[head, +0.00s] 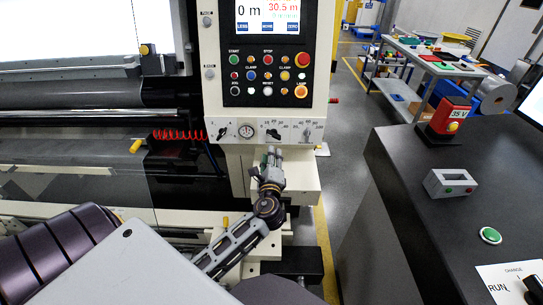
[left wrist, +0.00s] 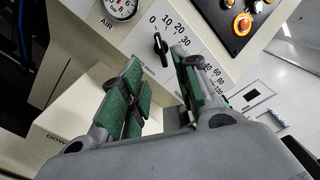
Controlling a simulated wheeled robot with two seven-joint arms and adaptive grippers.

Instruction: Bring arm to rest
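My left gripper (head: 270,157) is in front of the cream machine console, just below the row of dials. In the left wrist view its green-padded fingers (left wrist: 158,78) stand apart with nothing between them. A black knob (left wrist: 160,48) on a numbered dial shows beyond the gap; I see no contact with it. The same knob (head: 273,134) is just above the fingertips in the head view. The left arm reaches up from the bottom of the head view. My right gripper is not in view.
The console's button panel (head: 268,75) is above the gripper, and an air gauge (head: 246,131) is left of the knob. A coiled red hose (head: 180,135) hangs further left. A dark desk (head: 430,220) with a grey switch box (head: 449,185) and green button (head: 490,235) stands right.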

